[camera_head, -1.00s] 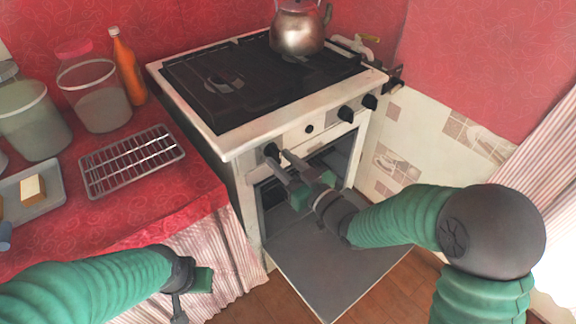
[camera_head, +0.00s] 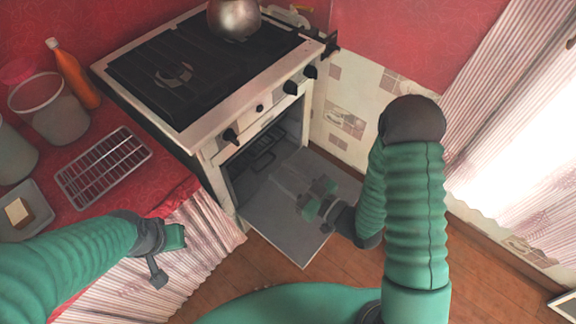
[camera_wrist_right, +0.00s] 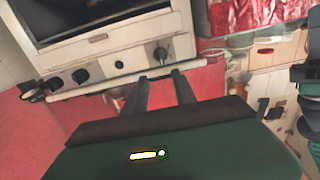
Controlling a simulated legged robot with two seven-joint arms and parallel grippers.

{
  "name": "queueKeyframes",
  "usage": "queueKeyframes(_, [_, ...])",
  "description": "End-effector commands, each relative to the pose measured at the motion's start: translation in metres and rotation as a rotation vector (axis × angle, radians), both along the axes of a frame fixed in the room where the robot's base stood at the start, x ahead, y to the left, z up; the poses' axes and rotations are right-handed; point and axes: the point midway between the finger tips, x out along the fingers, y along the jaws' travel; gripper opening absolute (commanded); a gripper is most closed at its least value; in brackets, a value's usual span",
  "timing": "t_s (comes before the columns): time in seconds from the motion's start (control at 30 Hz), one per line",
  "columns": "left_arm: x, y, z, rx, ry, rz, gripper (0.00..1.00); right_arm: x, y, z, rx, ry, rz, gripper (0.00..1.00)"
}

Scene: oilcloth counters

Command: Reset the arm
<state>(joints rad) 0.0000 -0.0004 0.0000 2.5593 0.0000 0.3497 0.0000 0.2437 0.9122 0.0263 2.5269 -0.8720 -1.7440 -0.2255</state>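My right gripper (camera_head: 308,196) is over the lowered oven door (camera_head: 275,230), in front of the open oven. Its two dark fingers (camera_wrist_right: 160,78) stand apart in the right wrist view, with nothing seen between them. My right arm comes in from the lower right and bends at a dark elbow. My left gripper (camera_head: 160,262) hangs in front of the striped curtain below the red counter, at lower left. It holds nothing visible, and its finger opening is not clear.
The white stove (camera_head: 225,105) carries a metal kettle (camera_head: 234,18). A wire rack (camera_head: 104,167), an orange bottle (camera_head: 74,75), a jar (camera_head: 48,110) and a tray (camera_head: 38,204) are on the red counter (camera_head: 70,228). Wooden floor (camera_head: 475,265) is free at right.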

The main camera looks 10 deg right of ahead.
Motion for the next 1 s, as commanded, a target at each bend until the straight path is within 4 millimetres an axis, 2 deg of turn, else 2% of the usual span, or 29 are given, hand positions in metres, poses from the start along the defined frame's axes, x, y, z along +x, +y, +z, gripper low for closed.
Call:
queueKeyframes(0.13, [-0.001,0.0,-0.004,0.0,0.002,0.0,0.0,-0.009,-0.006,-0.003,0.002,0.0,0.001,0.33])
queueKeyframes(0.53, [0.0,0.0,-0.004,0.0,0.001,0.0,0.0,-0.01,-0.006,-0.003,0.002,0.0,0.002,0.33])
queueKeyframes(0.67, [0.0,0.0,-0.004,0.0,0.001,0.0,0.0,-0.003,-0.007,-0.009,-0.059,0.035,-0.002,0.33])
queueKeyframes(0.73, [0.0,0.0,-0.004,0.0,0.001,0.0,0.0,0.006,-0.011,-0.022,-0.158,0.103,-0.019,0.33])
queueKeyframes(0.87, [0.0,0.0,-0.004,0.0,0.001,0.0,0.0,0.022,-0.043,-0.047,-0.388,0.331,-0.128,0.33])
queueKeyframes(1.0, [-0.001,0.0,-0.004,0.0,0.001,0.0,0.0,0.009,-0.088,-0.054,-0.517,0.623,-0.297,0.33])
